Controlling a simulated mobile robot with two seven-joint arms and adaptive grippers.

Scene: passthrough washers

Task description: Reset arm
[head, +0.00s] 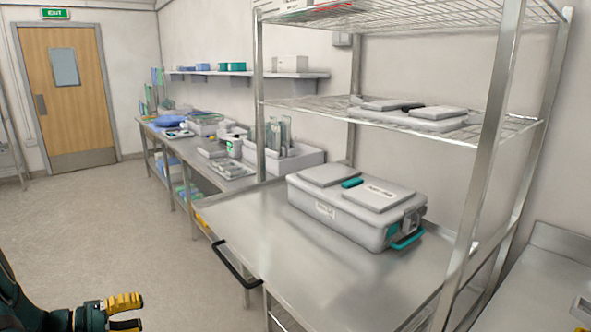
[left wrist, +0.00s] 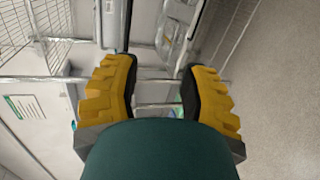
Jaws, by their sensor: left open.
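My left gripper (head: 138,312) shows at the bottom left of the head view, with yellow fingers on a dark green arm. It is over the floor, left of the steel table and apart from it. The left wrist view shows the two yellow and black fingers (left wrist: 158,95) spread apart with nothing between them. My right gripper is not seen in either view.
A steel table (head: 265,235) with a black handle (head: 235,265) carries a grey lidded case (head: 355,205). A wire rack (head: 480,150) stands around it. A cluttered bench (head: 205,160) runs toward a wooden door (head: 66,90). The floor (head: 100,230) at left is clear.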

